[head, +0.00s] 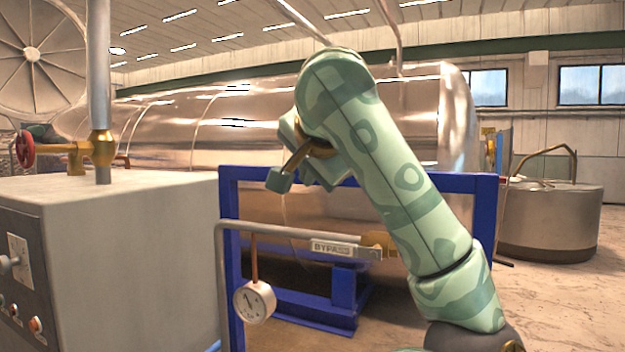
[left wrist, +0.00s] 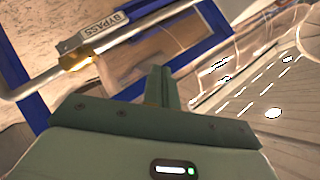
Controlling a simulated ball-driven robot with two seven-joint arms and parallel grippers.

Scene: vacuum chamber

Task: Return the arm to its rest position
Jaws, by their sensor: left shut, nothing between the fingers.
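My green patterned arm (head: 405,185) rises from the lower right of the head view to a bent joint near the top middle. My left gripper (head: 280,182) hangs at the left of that bend, in front of the large metal tank and above the bypass pipe. It is shut and empty. In the left wrist view its fingers (left wrist: 160,85) stand together with nothing between them. My right gripper is not in view.
The bypass pipe (head: 290,232), its gauge (head: 255,302) and the blue frame (head: 460,183) stand close around my arm. A grey control cabinet (head: 130,240) is at left. The tank (head: 230,125) lies behind. Open floor shows at right.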

